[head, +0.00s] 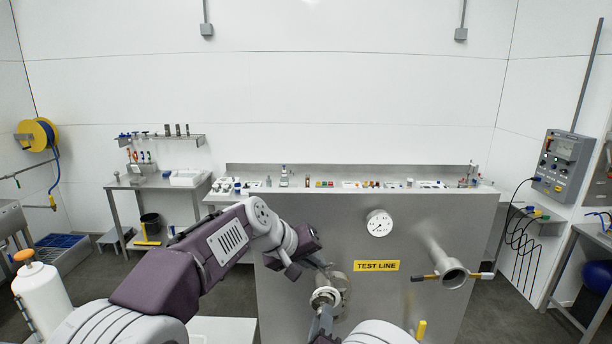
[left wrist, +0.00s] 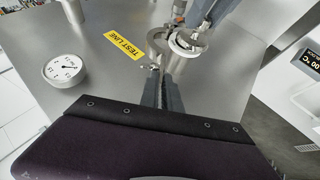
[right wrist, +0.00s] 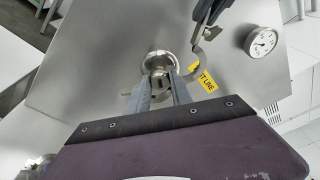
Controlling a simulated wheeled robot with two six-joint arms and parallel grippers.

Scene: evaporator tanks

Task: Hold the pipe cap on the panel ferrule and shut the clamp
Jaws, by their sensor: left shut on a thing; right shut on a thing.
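The panel ferrule (head: 342,281) is the short pipe stub left of the TEST LINE label. My right gripper (head: 322,312) is shut on the pipe cap (head: 324,297), a round metal piece in front of the ferrule; the cap also shows in the right wrist view (right wrist: 158,83). I cannot tell whether cap and ferrule touch. My left gripper (head: 306,262) is above and left of the ferrule, shut on the clamp (right wrist: 202,57). The clamp shows as an open curved metal band beside the ferrule. Its far parts are hidden by the fingers and cap.
The grey panel (head: 400,220) carries a gauge (head: 380,223), the yellow TEST LINE label (head: 377,266) and a second pipe (head: 453,272) with side handles at right. Small parts line the top ledge. My two grippers are close together at the ferrule.

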